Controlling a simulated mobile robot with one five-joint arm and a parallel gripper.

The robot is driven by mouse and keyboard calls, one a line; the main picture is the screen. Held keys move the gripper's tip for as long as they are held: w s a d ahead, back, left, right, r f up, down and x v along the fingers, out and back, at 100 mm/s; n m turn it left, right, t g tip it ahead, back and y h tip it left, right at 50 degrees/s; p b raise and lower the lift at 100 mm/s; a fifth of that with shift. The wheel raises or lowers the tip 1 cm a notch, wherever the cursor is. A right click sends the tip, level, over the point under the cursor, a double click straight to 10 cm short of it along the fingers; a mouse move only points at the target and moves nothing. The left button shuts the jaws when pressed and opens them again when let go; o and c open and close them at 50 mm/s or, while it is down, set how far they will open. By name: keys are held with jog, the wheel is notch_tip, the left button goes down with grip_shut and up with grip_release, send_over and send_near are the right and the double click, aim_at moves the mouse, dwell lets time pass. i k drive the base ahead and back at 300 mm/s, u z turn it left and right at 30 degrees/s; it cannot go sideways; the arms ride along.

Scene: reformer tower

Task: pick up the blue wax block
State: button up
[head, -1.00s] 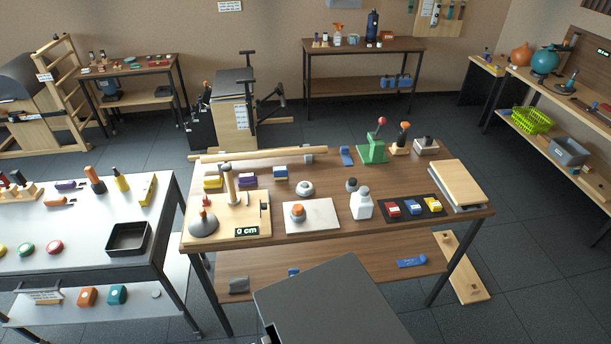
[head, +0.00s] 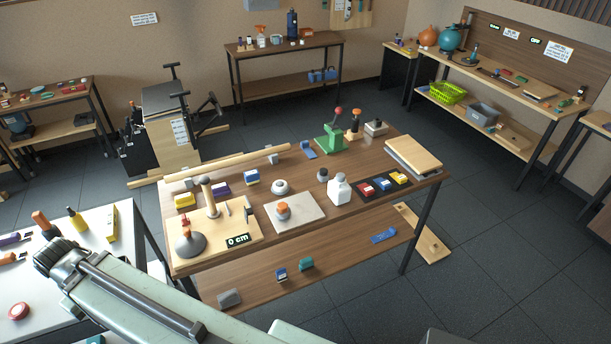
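A blue block with a pale label (head: 251,178) sits on the wooden worktable (head: 310,232), beside a purple block (head: 220,189) and a yellow block (head: 185,200). Another blue block (head: 382,184) lies in a black tray between a red one and a yellow one. A small blue item (head: 281,275) stands on the lower shelf. I cannot tell for sure which is the wax block. My pale green arm crosses the lower left of the head view, over the white table. My gripper's fingers do not show, so its opening is hidden.
A white table (head: 90,285) is at the left. Open floor (head: 480,230) lies to the right.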

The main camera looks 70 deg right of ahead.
aim_at(251, 177)
jog(key=z, duration=1.7)
jog(key=i, duration=1.05)
